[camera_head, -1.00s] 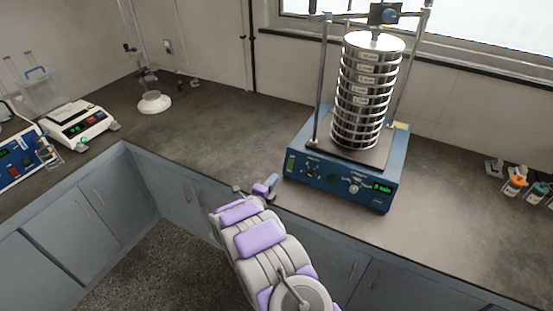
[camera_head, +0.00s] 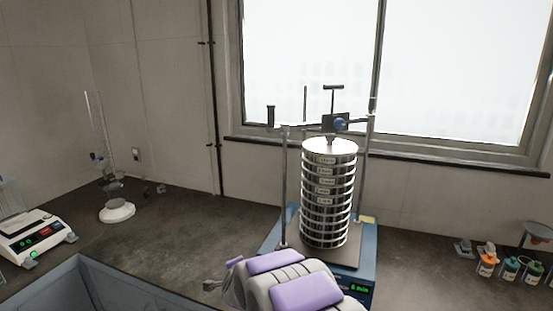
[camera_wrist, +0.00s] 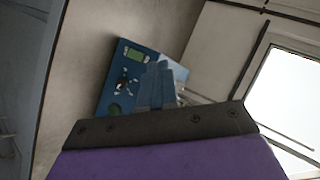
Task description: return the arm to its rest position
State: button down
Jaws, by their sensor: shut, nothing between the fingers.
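My arm (camera_head: 290,285), grey with purple pads, rises from the bottom of the head view in front of the sieve shaker's blue base. In the wrist view my gripper (camera_wrist: 160,70) shows as narrow blue-grey fingers, shut and empty. In the head view the fingers cannot be made out; the arm hides part of the base. The sieve shaker (camera_head: 365,262) carries an upright stack of steel sieves (camera_head: 328,195) under a clamp bar between posts. Its blue control panel (camera_wrist: 112,75) lies beyond the fingers in the wrist view, apparently apart from them.
A white balance (camera_head: 30,237) stands at the far left. A stand with a white round base (camera_head: 117,212) is at the back left. Small colour-capped bottles (camera_head: 487,264) are at the right. The worktop (camera_head: 180,240) between stand and shaker is mostly bare.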

jog(key=s+d+r+n+g, duration=0.2)
jog(key=s+d, duration=0.6)
jog(key=s, duration=0.9)
jog(key=s+d+r+n+g+h, duration=0.1)
jog(key=s+d+r+n+g, duration=0.2)
jog(key=s, duration=1.4)
jog(key=s+d+r+n+g+h, duration=0.1)
jog(key=s+d+n+g, duration=0.6)
jog(key=s+d, duration=0.7)
jog(key=s+r, duration=0.1)
jog(key=s, duration=0.2)
jog(key=shift+s+r+g, duration=0.2)
jog(key=shift+r+g, duration=0.15)
jog(key=shift+g, duration=0.05)
